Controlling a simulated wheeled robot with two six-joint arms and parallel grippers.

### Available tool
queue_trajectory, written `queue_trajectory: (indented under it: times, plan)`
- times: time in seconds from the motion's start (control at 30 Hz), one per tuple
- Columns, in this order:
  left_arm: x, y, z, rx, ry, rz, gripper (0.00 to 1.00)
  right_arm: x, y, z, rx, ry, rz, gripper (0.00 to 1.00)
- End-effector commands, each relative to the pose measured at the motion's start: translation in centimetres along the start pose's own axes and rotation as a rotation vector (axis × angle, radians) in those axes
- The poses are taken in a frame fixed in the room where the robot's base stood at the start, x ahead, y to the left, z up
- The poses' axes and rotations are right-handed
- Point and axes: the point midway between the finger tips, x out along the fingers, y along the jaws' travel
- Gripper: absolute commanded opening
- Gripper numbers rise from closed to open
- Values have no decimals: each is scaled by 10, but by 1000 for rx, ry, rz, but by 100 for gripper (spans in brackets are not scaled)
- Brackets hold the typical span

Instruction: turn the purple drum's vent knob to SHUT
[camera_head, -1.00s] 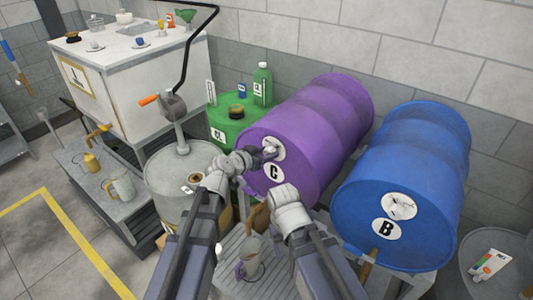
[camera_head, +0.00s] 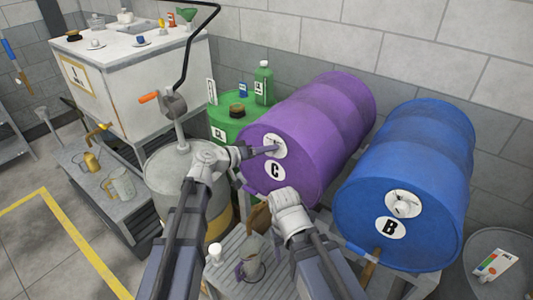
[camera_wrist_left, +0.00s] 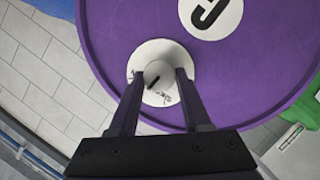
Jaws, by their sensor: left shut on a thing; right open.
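The purple drum (camera_head: 315,130) marked C lies on its side, its front end facing me. A white round vent plate (camera_head: 268,141) is on that end, above the C label. In the left wrist view, a pale vent knob (camera_wrist_left: 160,88) with a dark pointer mark sits at the middle of the plate (camera_wrist_left: 160,60). My left gripper (camera_head: 274,149) reaches the plate, and its two fingers are shut on the knob from both sides. The plate's small lettering is not readable. My right gripper (camera_head: 283,196) is open and empty below the drum's front; its fingers are hard to see.
The blue drum (camera_head: 405,180) marked B lies to the right. A green container (camera_head: 230,125) and a grey drum (camera_head: 165,190) with a crank pump stand to the left. A grated stand (camera_head: 230,275) with a jug (camera_head: 252,262) is below my arms.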

Motion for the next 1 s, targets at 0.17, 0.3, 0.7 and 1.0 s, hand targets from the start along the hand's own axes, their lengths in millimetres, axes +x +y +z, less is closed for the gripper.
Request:
queue_trajectory:
  times: [0.17,0.3,0.7,1.0]
  plan:
    - [1,-6,4,-151,-5,62,0,16,-2,-1,0,0,0,66]
    - [1,-7,4,-274,-5,112,0,26,-2,-2,0,0,0,66]
    - [2,-9,6,-585,-6,239,0,54,-5,-3,0,0,0,66]
    - [1,-8,6,-728,-6,298,0,67,-6,-4,0,0,0,66]
